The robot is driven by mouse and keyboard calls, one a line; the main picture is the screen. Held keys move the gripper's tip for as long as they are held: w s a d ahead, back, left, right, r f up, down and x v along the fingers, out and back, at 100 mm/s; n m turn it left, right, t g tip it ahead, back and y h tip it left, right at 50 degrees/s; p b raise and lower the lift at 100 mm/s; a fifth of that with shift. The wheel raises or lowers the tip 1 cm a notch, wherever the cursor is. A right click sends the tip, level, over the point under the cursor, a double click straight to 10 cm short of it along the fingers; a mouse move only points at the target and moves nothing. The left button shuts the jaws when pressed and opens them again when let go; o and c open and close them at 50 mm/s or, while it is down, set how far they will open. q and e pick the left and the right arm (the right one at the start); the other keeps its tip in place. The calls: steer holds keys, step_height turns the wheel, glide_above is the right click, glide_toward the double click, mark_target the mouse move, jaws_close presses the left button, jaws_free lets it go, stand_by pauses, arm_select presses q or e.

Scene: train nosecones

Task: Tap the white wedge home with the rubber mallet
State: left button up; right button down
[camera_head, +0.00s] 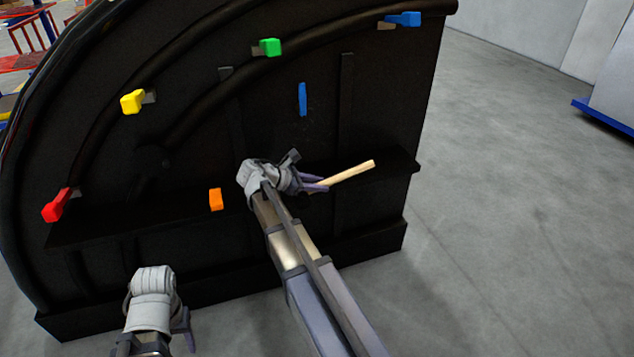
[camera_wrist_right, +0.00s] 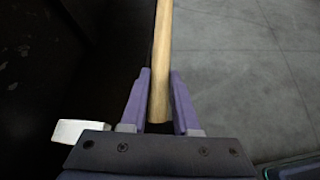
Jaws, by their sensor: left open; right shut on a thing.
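My right gripper (camera_head: 318,185) is in front of the black panel's shelf, with its purple fingers around a pale wooden handle (camera_head: 350,173). The handle also shows between the fingers in the right wrist view (camera_wrist_right: 161,60), where it runs up out of the picture. No mallet head is visible in either view. A pale white block (camera_wrist_right: 78,130), which looks like the white wedge, shows at the lower left of the right wrist view, beside the gripper. I cannot make it out in the head view. My left gripper (camera_head: 184,338) is low at the front left, open and empty.
The black curved panel (camera_head: 190,130) carries red (camera_head: 58,205), yellow (camera_head: 133,101), green (camera_head: 270,47) and blue (camera_head: 405,19) wedges along its arc. An orange block (camera_head: 215,199) and a blue block (camera_head: 302,99) are further in. Grey floor (camera_head: 520,200) at right is clear.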

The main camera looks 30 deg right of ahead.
stand_by(0.3)
steer(key=shift+w+d, duration=0.15)
steer(key=shift+w, duration=0.55)
steer(key=shift+r, duration=0.1)
stand_by(0.3)
steer(key=r+p, duration=0.2)
steer(key=s+r+p, duration=0.1)
steer(key=r+p, duration=0.4)
steer(key=shift+s+a, duration=0.2)
steer(key=shift+s, duration=0.2)
steer(key=shift+f, duration=0.1)
